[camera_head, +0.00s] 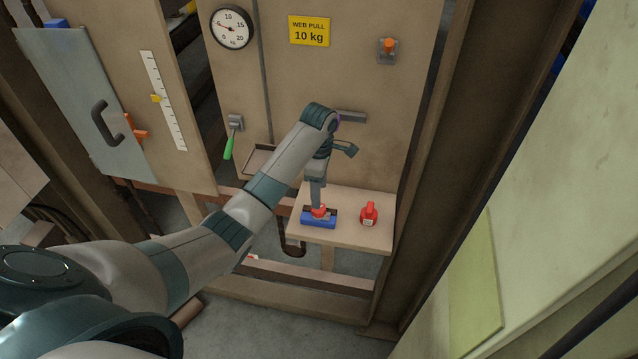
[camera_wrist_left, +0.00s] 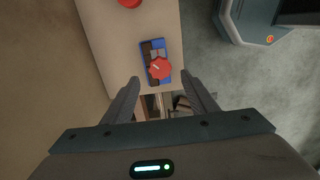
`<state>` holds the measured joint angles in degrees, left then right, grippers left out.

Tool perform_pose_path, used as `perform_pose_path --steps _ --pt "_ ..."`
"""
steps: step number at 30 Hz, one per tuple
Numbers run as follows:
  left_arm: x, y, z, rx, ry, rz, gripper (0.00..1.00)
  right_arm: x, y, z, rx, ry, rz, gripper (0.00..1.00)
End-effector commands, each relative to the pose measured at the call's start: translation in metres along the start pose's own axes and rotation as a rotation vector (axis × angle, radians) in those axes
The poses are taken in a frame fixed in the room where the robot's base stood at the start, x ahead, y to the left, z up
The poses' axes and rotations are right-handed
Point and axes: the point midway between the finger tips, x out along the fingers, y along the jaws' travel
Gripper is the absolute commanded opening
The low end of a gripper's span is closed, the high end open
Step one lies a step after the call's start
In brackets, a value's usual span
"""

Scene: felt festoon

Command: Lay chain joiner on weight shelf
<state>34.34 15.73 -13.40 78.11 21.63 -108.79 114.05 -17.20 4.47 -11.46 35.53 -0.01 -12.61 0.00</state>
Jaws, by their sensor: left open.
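The chain joiner, as I take it, is a blue block (camera_head: 305,217) with a red knob on top. It rests on the wooden shelf (camera_head: 350,238), probably the weight shelf, near its left front part. In the left wrist view the blue block (camera_wrist_left: 147,48) with its red knob (camera_wrist_left: 160,68) lies just beyond my fingertips. My left gripper (camera_head: 318,203) points down over it, and its fingers (camera_wrist_left: 161,78) are open and apart on either side of the knob. Whether they touch it, I cannot tell. My right gripper is not in view.
Behind are a panel with a dial (camera_head: 232,27), a yellow sign (camera_head: 309,31), a green-handled lever (camera_head: 229,146) and a small tray (camera_head: 259,159). A steel upright (camera_head: 440,170) is close right.

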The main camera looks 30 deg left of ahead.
Motion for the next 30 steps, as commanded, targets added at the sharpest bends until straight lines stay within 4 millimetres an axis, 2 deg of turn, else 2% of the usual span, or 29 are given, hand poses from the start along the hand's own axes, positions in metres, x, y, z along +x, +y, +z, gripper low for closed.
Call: perform_pose_path --steps 3,9,30 --pt "-0.017 0.001 0.001 0.0 -0.002 0.003 0.53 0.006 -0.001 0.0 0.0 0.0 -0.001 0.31" --pt "-0.034 0.0 0.0 0.0 -0.001 0.001 0.53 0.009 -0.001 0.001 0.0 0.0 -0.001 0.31" --pt "-0.036 0.0 0.0 0.0 0.0 0.0 0.53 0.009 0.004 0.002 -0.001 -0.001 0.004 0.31"
